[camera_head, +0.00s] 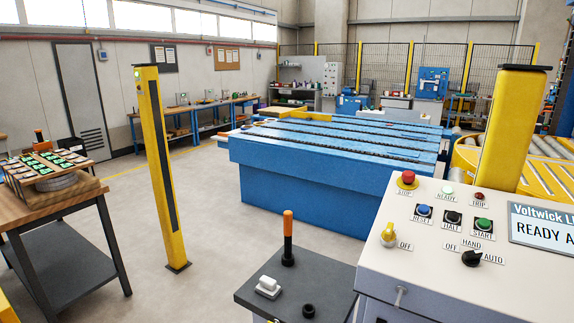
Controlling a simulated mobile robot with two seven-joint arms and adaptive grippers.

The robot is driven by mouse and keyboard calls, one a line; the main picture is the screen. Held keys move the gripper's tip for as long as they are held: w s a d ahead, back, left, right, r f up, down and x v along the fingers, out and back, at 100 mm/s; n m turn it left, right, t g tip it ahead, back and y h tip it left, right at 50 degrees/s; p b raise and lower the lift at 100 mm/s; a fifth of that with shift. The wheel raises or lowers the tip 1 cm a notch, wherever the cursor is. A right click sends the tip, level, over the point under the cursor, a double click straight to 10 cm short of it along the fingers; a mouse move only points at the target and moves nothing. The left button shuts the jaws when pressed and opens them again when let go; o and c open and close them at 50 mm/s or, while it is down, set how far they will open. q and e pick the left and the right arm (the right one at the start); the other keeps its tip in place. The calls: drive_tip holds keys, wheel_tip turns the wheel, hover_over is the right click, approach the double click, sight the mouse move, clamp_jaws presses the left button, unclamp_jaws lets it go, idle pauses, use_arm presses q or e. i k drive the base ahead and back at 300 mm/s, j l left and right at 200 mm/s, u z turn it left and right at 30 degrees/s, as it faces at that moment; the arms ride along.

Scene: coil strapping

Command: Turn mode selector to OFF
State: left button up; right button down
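The mode selector (472,258) is a black knob on the sloped white face of the control panel (420,272) at the right. Labels OFF, HAND and AUTO sit around it, with OFF at its upper left and AUTO at its right. The knob's narrow end appears to point right, towards AUTO. A separate yellow switch (389,236) with its own OFF label sits further left on the panel. Neither of my grippers is in view.
Above the selector are a red STOP button (407,178), a blue RESET button (423,210), a black HALT button (453,216) and a green START button (484,224). A grey pedestal with an orange-topped lever (288,238) stands left of the panel. A yellow post (511,130) rises behind it.

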sight(471, 258)
drive_tip(key=z, duration=1.45)
